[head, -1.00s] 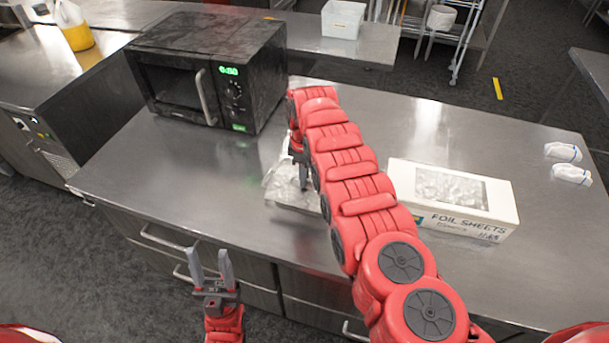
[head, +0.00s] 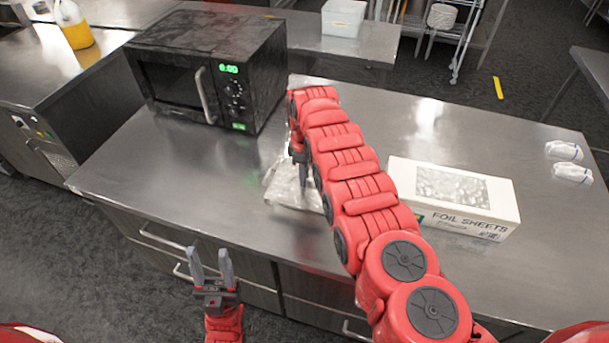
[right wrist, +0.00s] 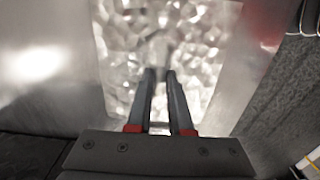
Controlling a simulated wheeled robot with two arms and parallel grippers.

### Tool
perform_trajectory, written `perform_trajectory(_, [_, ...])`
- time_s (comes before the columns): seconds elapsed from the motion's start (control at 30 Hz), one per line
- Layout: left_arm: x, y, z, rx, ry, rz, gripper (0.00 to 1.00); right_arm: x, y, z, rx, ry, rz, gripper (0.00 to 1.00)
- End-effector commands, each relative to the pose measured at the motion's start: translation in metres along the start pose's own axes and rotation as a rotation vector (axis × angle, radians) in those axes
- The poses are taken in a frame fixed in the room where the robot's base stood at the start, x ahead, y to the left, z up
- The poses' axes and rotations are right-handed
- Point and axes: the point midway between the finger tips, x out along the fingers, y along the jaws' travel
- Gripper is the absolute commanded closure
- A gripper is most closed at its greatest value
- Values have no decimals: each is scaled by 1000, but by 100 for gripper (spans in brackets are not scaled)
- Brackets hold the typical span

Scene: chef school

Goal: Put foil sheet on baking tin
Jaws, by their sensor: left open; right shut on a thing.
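A crinkled silver foil sheet (head: 281,188) is near the front middle of the steel counter. It fills much of the right wrist view (right wrist: 180,30). My right gripper (head: 303,184) points down at it, with its fingers (right wrist: 161,72) close together and shut on the foil. The baking tin is not clearly distinguishable; the foil and my right arm cover that spot, and I cannot tell how the foil rests on it. My left gripper (head: 211,262) is open and empty, in front of the counter's front edge.
A white foil sheets box (head: 462,219) stands right of my right arm. A black microwave (head: 215,65) stands at the back left. Two small white items (head: 563,151) lie at the far right. The counter (head: 170,180) is clear at its left front.

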Motion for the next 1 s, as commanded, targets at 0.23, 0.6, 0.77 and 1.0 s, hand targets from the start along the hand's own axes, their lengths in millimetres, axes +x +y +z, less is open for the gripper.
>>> perform_trajectory(0.23, [0, 0, 0, 0, 0, 0, 50, 0, 0, 0, 0, 0, 0, 65])
perform_trajectory(0.6, [0, 0, 0, 0, 0, 0, 50, 0, 0, 0, 0, 0, 0, 46])
perform_trajectory(0.77, [0, 0, 0, 0, 0, 0, 50, 0, 0, 0, 0, 0, 0, 46])
perform_trajectory(1.0, [8, 0, -1, 0, 0, 0, 50, -8, 0, 0, 0, 0, 0, 46])
